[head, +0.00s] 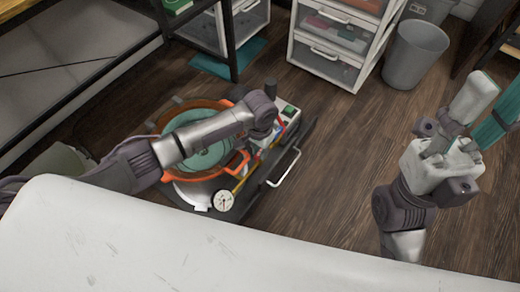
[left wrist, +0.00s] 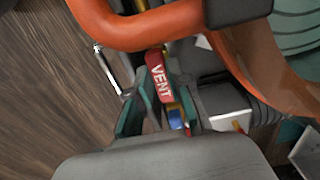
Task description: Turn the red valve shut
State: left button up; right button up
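The red valve (left wrist: 160,75) is a flat red handle lettered "VENT" in the left wrist view. It belongs to a device with an orange-rimmed pot (head: 238,166) on a dark cart base. My left gripper (left wrist: 162,78) has its green-padded fingers close on both sides of the handle, and it looks shut on it. In the head view my left arm crosses over the pot, and its wrist mostly hides the gripper and valve. My right gripper (head: 498,95) is raised at the right, away from the device. Its fingers look apart and empty.
A white pressure gauge (head: 223,201) and a box with a green switch (head: 288,110) are on the device. A white drawer unit (head: 325,66) and a grey bin (head: 414,57) stand behind. The wooden floor (head: 335,170) right of the device is clear.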

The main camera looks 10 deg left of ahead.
pick_arm(q)
grip_shut()
